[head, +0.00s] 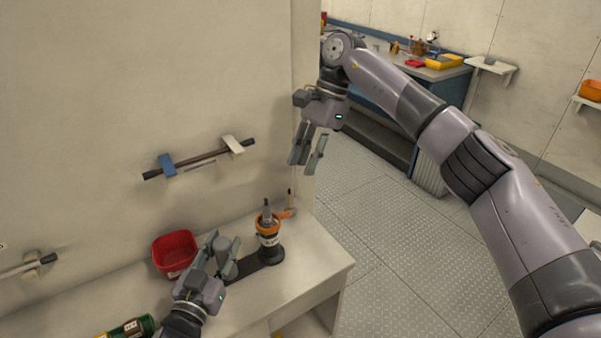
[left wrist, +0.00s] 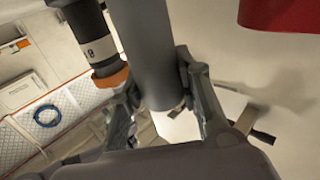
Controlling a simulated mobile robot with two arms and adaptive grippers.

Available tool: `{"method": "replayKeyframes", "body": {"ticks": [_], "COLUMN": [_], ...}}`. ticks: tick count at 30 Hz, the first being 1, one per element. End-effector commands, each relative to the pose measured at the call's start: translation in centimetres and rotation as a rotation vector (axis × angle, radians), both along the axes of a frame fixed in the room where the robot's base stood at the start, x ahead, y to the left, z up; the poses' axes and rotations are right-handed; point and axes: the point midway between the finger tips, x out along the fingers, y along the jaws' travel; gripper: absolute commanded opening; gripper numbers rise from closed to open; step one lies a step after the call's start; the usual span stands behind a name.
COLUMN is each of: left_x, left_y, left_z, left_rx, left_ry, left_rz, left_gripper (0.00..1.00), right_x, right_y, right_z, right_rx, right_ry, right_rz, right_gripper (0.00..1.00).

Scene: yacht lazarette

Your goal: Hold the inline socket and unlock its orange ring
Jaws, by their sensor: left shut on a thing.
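The inline socket (head: 269,238) stands upright on a black base (head: 246,268) on the bench. Its orange ring (head: 268,224) sits near the top, with an orange lever pointing right; a grey piece rises above it. In the left wrist view the socket's dark body (left wrist: 93,35) with a white label and the orange ring (left wrist: 110,79) show at upper left. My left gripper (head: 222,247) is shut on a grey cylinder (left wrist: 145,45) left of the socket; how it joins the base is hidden. My right gripper (head: 305,163) is open and empty, pointing down, above and right of the socket.
A red bin (head: 174,253) stands left of my left gripper. A green bottle (head: 130,328) lies at the bench's front left. A wall rail (head: 202,158) is above. The white bench top (head: 310,267) is clear right of the socket, up to its edge.

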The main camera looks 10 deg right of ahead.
Motion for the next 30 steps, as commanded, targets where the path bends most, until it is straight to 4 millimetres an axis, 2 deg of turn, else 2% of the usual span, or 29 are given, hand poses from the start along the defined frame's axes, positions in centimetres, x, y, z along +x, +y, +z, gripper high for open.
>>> {"method": "replayKeyframes", "body": {"ticks": [11,12,22,30], "left_x": [0.0,0.0,0.0,-0.01], "left_y": [0.01,0.01,0.01,0.0], "left_z": [-0.03,-0.03,-0.02,-0.01], "left_rx": [0.0,0.0,0.0,0.0], "left_ry": [0.001,0.001,0.0,0.0], "left_rz": [0.0,0.0,0.0,0.0], "left_gripper": [0.0,0.32,0.54,0.55], "right_x": [0.02,0.02,0.03,0.03], "right_y": [-0.07,-0.07,-0.07,-0.07], "right_z": [0.21,0.21,0.18,0.18], "right_rx": [0.0,0.0,0.0,0.0], "right_ry": [0.001,0.001,0.0,0.0], "right_rz": [0.001,0.001,0.0,0.0], "right_gripper": [0.27,0.27,0.27,0.27]}}
